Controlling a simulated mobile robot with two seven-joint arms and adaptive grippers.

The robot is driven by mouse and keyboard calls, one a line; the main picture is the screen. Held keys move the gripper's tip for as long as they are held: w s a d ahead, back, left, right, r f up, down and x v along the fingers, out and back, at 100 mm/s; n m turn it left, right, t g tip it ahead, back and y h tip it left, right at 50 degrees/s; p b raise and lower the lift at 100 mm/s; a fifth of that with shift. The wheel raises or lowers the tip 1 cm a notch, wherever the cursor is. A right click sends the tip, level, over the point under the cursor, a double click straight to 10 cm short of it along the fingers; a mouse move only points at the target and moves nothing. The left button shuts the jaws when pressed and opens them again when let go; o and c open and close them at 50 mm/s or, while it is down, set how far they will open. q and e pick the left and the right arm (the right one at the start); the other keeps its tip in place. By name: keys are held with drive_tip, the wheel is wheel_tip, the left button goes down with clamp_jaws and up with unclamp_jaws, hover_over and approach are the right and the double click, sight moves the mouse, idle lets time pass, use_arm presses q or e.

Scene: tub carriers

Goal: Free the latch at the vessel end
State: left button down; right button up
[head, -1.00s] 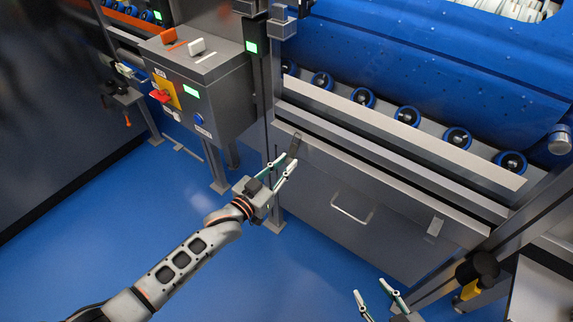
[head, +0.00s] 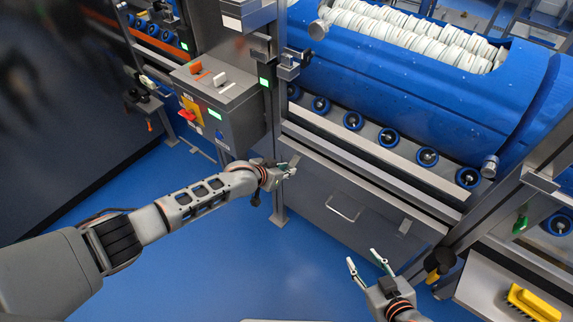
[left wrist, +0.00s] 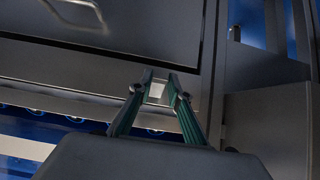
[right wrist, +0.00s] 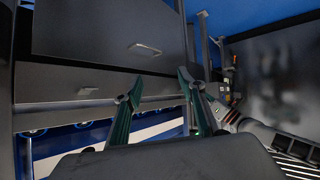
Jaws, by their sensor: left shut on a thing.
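A long grey front panel (head: 340,172) runs under the blue vessel (head: 410,82). My left gripper (head: 291,169) is at the panel's left end, shut on a small latch tab that its fingers mostly hide in the head view. The left wrist view shows the pale latch tab (left wrist: 155,92) between the fingertips (left wrist: 154,84). A second small tab (head: 404,226) sits toward the panel's right end. My right gripper (head: 367,262) is open and empty, apart from the panel's lower right. Its spread fingers (right wrist: 158,90) also show in the right wrist view.
A drawer-like door with a handle (head: 343,209) is below the panel. A grey control box (head: 222,95) stands left of it. Blue rollers (head: 353,121) line the vessel's underside. A yellow brush (head: 531,303) lies at the lower right. The blue floor (head: 250,260) in front is open.

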use_arm(q)
drive_tip(key=shift+r+g+p, duration=0.3)
drive_tip(key=shift+r+g+y, duration=0.2)
drive_tip(key=shift+g+y, duration=0.2)
drive_tip(key=shift+y, duration=0.1)
drive_tip(key=shift+r+g+y+p, duration=0.15)
drive_tip(key=shift+g+y+p, duration=0.15)
drive_tip(key=shift+g+p, duration=0.15)
use_arm(e)
drive_tip(key=shift+s+d+f+g+h, duration=0.2)
drive_tip(key=shift+s+d+f, duration=0.15)
drive_tip(key=shift+d, duration=0.25)
drive_tip(key=shift+s+d+f+g+h, duration=0.1)
drive_tip(key=shift+s+d+f+h, duration=0.1)
drive_tip(key=shift+s+d, duration=0.3)
drive_tip(key=shift+w, duration=0.2)
use_arm(q)
drive_tip(key=c, duration=1.9)
unclamp_jaws()
drive_tip(key=shift+r, duration=0.1)
